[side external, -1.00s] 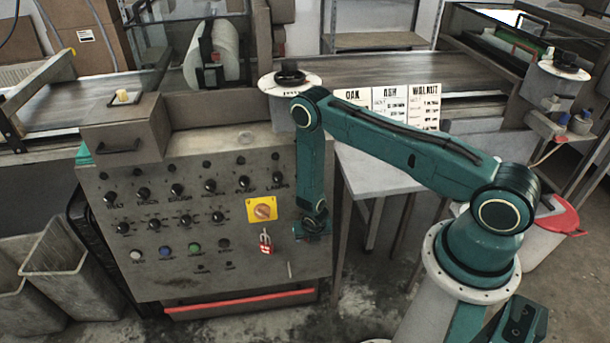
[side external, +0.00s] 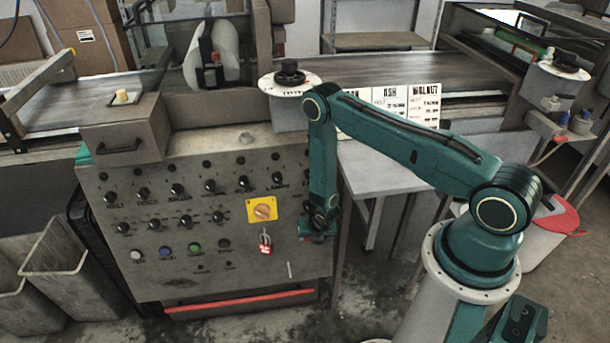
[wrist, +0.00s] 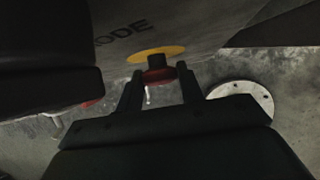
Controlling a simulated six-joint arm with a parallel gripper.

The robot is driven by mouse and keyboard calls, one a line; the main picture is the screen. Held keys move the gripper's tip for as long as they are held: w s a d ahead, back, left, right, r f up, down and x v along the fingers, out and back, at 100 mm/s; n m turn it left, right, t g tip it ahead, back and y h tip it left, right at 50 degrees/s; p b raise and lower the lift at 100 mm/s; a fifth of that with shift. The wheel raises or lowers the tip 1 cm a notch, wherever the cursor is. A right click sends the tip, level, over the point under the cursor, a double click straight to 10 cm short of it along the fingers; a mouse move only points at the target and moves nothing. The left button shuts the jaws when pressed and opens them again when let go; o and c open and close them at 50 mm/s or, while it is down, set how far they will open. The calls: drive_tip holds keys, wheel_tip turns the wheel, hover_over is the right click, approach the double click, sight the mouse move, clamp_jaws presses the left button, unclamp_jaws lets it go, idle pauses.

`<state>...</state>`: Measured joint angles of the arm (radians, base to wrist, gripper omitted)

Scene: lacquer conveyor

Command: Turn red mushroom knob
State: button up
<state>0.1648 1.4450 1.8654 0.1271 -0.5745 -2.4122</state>
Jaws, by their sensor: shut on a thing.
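The red mushroom knob (wrist: 158,75) shows in the wrist view, in front of a round yellow plate (wrist: 145,54) on the grey control panel. My gripper (wrist: 158,86) has one finger on each side of the knob and is shut on it. In the side view my gripper (side external: 319,229) is at the right edge of the control panel (side external: 215,275), low down. The knob is hidden there behind my wrist and gripper.
Left of my gripper in the side view are a yellow plate with a rotary switch (side external: 262,210) and a red padlock (side external: 265,247). Several black knobs fill the panel further left.

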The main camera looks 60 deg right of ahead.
drive_tip(key=shift+s+f+m+t+y, duration=0.15)
drive_tip(key=shift+m+t+y, duration=0.25)
drive_tip(key=shift+t+y, duration=0.25)
drive_tip(key=o, duration=1)
drive_tip(key=shift+d+r, duration=0.1)
drive_tip(key=shift+r, duration=0.15)
drive_tip(key=shift+s+r, duration=0.25)
drive_tip(key=shift+r, duration=1.3)
drive_tip(key=shift+s+r, duration=0.2)
drive_tip(key=shift+r, duration=1.35)
drive_tip(key=shift+s+r, duration=0.25)
drive_tip(key=shift+r, duration=1.3)
